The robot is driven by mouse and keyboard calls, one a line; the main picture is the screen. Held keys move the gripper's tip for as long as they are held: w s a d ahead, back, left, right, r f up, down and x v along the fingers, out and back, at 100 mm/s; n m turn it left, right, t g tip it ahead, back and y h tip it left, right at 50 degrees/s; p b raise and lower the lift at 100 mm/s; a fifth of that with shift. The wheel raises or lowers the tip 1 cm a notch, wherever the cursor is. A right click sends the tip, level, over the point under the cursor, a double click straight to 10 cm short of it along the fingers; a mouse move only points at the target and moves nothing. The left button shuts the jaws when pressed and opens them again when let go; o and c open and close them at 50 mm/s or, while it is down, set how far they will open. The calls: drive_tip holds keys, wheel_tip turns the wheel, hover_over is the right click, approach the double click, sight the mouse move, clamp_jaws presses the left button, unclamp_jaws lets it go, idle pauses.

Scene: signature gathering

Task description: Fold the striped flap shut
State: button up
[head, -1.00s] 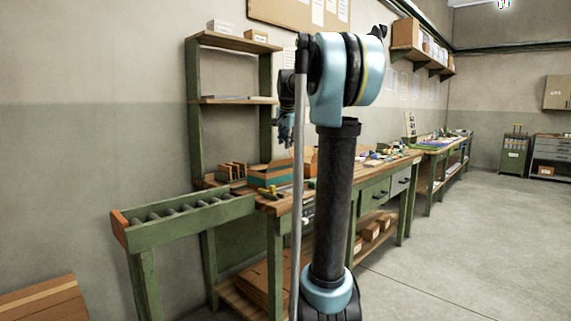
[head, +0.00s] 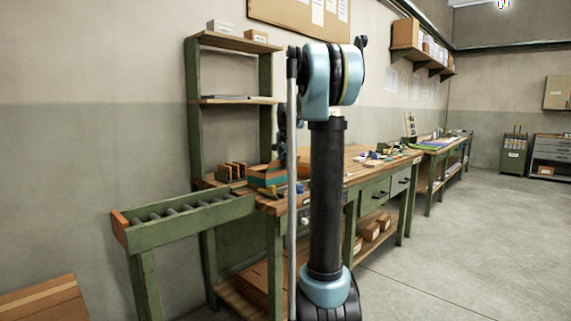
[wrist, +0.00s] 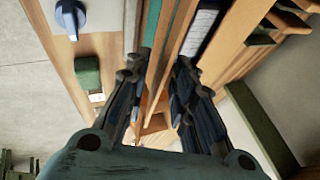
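A cardboard box with teal and orange bands (head: 262,177) stands near the left end of the workbench, partly hidden by my arm in the head view. In the wrist view, long teal-striped cardboard (wrist: 157,45) runs up the picture between and beyond my fingers. I cannot tell for sure which panel is the striped flap. My gripper (wrist: 155,75) has its two fingers apart, with box cardboard in view in the gap. I cannot tell whether either finger touches it. In the head view my gripper is mostly hidden behind my arm, close to the box.
A blue knob-like thing (wrist: 70,16) and a dark green block (wrist: 88,74) lie beside the box. A green roller stand (head: 185,218) adjoins the bench (head: 350,178). A wooden rack (head: 240,185) is left of the box. Small items lie further right. The floor at right is clear.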

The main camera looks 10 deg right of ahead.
drive_tip(key=shift+c, duration=0.3)
clamp_jaws()
